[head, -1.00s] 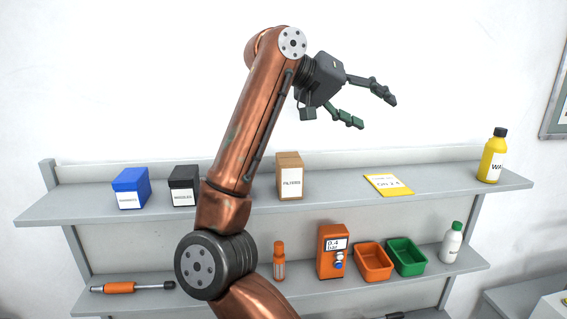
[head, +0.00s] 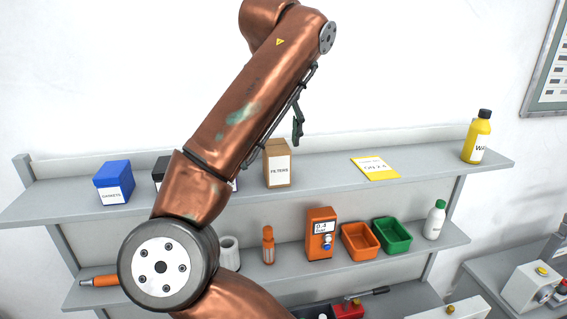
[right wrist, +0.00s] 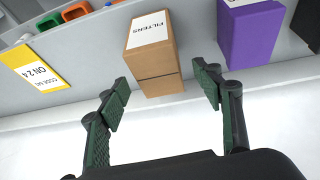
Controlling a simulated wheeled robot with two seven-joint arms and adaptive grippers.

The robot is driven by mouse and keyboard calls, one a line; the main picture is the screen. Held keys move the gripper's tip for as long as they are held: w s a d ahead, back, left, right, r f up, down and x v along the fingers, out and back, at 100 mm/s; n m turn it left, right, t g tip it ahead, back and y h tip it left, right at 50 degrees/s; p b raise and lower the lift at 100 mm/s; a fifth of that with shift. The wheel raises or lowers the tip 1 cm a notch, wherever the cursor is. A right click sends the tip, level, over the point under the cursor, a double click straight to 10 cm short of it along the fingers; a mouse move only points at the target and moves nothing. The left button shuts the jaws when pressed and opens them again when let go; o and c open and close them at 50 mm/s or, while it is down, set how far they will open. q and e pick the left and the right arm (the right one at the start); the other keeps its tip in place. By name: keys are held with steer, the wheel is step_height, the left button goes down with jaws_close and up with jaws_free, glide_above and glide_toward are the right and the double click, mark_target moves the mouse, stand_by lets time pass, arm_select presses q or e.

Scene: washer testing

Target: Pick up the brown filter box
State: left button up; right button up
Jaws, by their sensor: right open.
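The brown filter box (head: 278,165), with a white FILTERS label, stands upright on the upper shelf (head: 325,178). In the right wrist view the box (right wrist: 153,58) appears upside down, its label up and its top toward the fingers. My right gripper (right wrist: 163,86) is open and empty, its two green-padded fingers spread to either side of the box's top end. I see no contact with the box. In the head view my right arm hides most of this gripper; one dark finger (head: 298,125) shows above the box. My left gripper is not in view.
A purple box (right wrist: 252,32) stands beside the filter box. A blue box (head: 113,182), a yellow card (head: 375,168) and a yellow bottle (head: 477,137) share the upper shelf. The lower shelf holds an orange device (head: 321,235), orange and green bins (head: 392,236) and bottles.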

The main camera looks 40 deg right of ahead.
steer(key=shift+a+f+y, duration=0.1)
steer(key=shift+a+y, duration=0.05)
steer(key=shift+y, duration=0.15)
steer(key=shift+a+f, duration=0.1)
steer(key=shift+f, duration=0.2)
steer(key=x, duration=0.6)
steer(key=shift+d, duration=0.25)
steer(key=shift+w+d+f+t, duration=0.2)
steer(key=shift+f+t, duration=0.1)
steer(key=shift+f, duration=0.2)
steer(key=shift+s, duration=0.1)
steer(key=shift+c, duration=1.4)
steer(key=c, duration=1)
steer(key=shift+c, duration=0.2)
steer(key=shift+r, duration=0.15)
